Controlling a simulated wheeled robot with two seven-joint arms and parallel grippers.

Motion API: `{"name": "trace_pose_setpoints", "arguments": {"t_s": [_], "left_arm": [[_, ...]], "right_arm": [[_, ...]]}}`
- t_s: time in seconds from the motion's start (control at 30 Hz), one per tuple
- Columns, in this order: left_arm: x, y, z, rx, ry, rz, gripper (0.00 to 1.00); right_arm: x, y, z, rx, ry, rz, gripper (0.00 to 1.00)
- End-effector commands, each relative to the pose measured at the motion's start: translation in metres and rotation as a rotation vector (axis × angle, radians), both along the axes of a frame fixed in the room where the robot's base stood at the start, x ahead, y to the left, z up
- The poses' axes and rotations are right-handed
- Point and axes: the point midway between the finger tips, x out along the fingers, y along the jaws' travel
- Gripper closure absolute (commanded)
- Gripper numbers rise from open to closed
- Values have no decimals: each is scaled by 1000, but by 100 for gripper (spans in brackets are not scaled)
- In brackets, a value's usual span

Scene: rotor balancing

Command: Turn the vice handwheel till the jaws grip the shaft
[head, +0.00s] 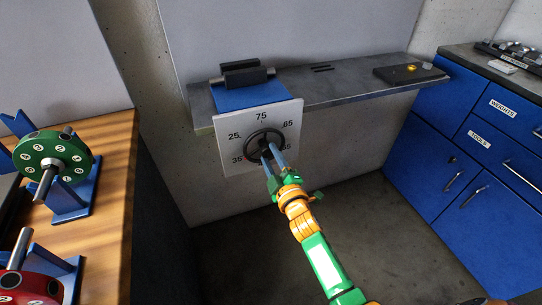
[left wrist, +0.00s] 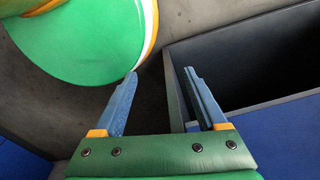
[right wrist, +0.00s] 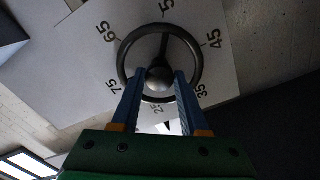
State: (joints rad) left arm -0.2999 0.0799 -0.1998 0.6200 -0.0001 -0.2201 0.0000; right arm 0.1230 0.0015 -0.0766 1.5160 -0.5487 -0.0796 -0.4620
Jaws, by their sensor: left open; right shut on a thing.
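The vice (head: 247,93) stands on the wall shelf, with a blue base and dark jaws (head: 246,74). Grey ends of the shaft (head: 271,71) stick out at both sides of the jaws; whether the jaws touch it is too small to tell. The dark handwheel (head: 252,136) sits on a white number plate below, and shows large in the right wrist view (right wrist: 125,59). My right gripper (head: 266,150) is shut on the wheel's round central knob (right wrist: 160,77), a finger on each side. My left gripper (left wrist: 166,75) is open and empty, outside the head view.
The number plate (head: 289,113) hangs in front of the shelf (head: 340,92). A dark block (head: 410,73) with a yellow spot lies at the shelf's right. Blue drawers (head: 440,135) stand right. A wooden bench (head: 107,170) at left holds green (head: 45,147) and red rotors (head: 30,289).

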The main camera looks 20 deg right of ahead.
Motion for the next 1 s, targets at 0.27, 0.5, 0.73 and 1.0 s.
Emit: {"name": "trace_pose_setpoints", "arguments": {"t_s": [0.27,0.5,0.73,1.0], "left_arm": [[0,0,4,0,0,0,26],[0,0,6,0,0,0,26],[0,0,6,0,0,0,26],[0,0,6,-1,0,0,26]], "right_arm": [[0,1,0,165,7,0,100],[0,1,-1,240,10,0,100],[0,0,-1,263,10,0,100],[0,0,-1,264,10,0,100]]}}
